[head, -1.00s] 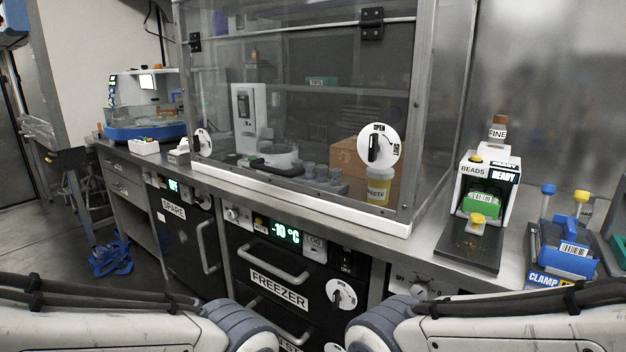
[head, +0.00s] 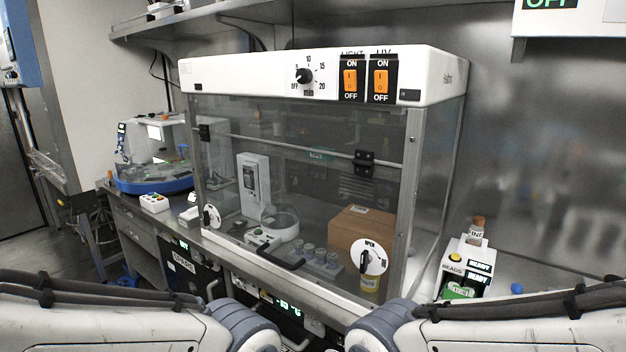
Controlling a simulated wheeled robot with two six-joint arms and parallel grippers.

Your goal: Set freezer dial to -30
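The freezer (head: 262,315) is under the bench at the bottom of the head view, mostly hidden between my two arms. Its green display (head: 288,307) shows only in part; the digits are too small to read surely. A small knob (head: 240,283) sits on the panel left of the display; I cannot read its setting. My left and right arms cross the bottom corners. Both grippers are out of the picture.
A clear-fronted cabinet (head: 325,76) with a timer knob (head: 304,76) and two orange switches stands on the bench. A bead machine (head: 463,270) is at right. A spare unit (head: 185,265) is left of the freezer.

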